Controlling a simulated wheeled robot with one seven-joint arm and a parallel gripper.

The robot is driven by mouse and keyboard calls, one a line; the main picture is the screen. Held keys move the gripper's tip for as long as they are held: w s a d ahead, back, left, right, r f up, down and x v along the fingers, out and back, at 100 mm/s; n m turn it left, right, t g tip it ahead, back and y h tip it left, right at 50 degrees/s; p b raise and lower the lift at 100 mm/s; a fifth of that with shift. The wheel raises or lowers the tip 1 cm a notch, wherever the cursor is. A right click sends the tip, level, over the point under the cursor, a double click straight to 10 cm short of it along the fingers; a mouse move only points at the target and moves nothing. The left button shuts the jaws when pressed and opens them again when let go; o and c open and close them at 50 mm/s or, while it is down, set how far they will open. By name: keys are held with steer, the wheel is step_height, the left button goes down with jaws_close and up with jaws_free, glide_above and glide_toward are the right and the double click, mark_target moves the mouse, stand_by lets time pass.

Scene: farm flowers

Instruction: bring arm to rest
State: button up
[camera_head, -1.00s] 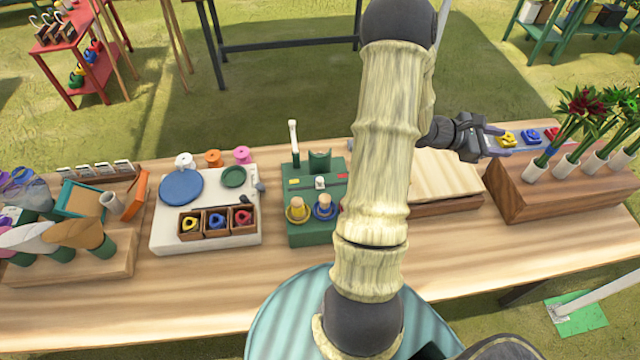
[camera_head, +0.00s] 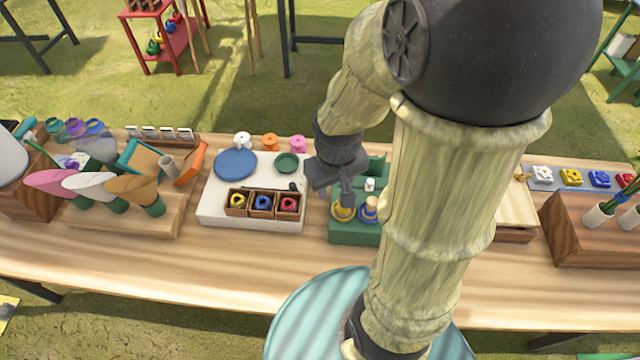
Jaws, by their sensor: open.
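My gripper (camera_head: 346,194) is in the head view, pointing down in front of the green stand (camera_head: 350,234) near the middle of the long wooden table (camera_head: 230,275). Its jaws are open and I see nothing between them. My bamboo-like arm rises at right of centre and bends back to the left, down to the gripper. The gripper hides part of the green stand. I cannot tell how high it is above the yellow and blue pegs on the stand.
A white board (camera_head: 220,214) with a blue disc (camera_head: 236,164) and small boxes of coloured rings lies left of my gripper. Tilted scoops (camera_head: 130,186) stand further left. A brown block (camera_head: 590,240) with white tubes stands at the right. The table's front strip is clear.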

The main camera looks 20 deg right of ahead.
steer(key=a, duration=0.2)
steer(key=a+r, duration=0.1)
steer(key=shift+a+m+t+y, duration=0.25)
steer(key=shift+m+t+y, duration=0.05)
steer(key=shift+t+y, duration=0.1)
stand_by(0.8)
